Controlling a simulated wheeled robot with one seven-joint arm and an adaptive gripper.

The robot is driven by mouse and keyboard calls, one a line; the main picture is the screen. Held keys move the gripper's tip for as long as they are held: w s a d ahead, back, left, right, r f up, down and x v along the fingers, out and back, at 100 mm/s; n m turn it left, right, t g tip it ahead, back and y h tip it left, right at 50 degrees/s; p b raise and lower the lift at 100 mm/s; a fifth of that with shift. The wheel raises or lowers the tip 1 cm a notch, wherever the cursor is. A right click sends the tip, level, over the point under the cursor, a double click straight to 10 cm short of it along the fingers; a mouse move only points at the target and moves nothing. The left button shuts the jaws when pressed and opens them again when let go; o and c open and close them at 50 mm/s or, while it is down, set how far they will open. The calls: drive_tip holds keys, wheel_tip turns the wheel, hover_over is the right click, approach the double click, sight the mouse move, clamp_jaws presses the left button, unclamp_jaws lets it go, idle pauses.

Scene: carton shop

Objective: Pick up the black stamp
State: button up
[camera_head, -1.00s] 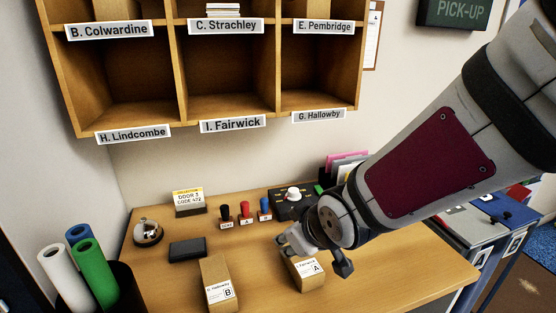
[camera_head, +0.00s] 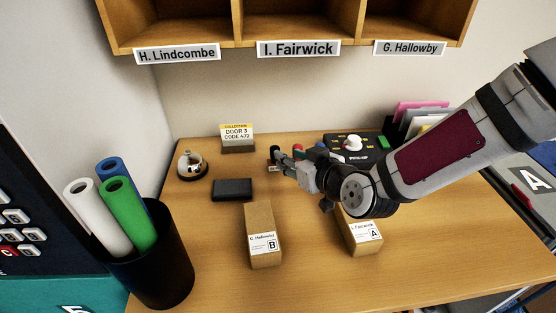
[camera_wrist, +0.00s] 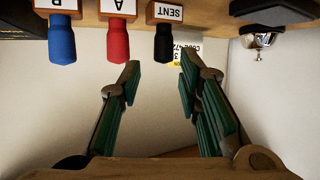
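The black stamp (camera_wrist: 163,42) shows in the wrist view, which is upside down here, with a black handle and a wooden block marked SENT. It stands beside the red stamp (camera_wrist: 117,40) and the blue stamp (camera_wrist: 61,38). My gripper (camera_wrist: 160,80) is open and empty, its green-padded fingers spread. The black handle lies just ahead of the gap between the fingertips, and I see no contact.
A card stand (camera_head: 237,138), a bell (camera_head: 192,164) and a dark pad (camera_head: 232,189) are to the left. Carton B (camera_head: 261,230) and carton A (camera_head: 359,236) stand in front. A control box (camera_head: 345,141) is behind, on the right.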

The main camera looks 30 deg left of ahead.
sight(275, 146)
drive_tip(key=shift+a+r+x, duration=0.1)
drive_tip(key=shift+r+x, duration=0.05)
drive_tip(key=shift+x, duration=1.85)
drive_tip(key=shift+a+r+x, duration=0.15)
drive_tip(key=shift+x, duration=1.8)
drive_tip(key=shift+s, duration=0.1)
drive_tip(key=shift+c, duration=0.6)
clamp_jaws()
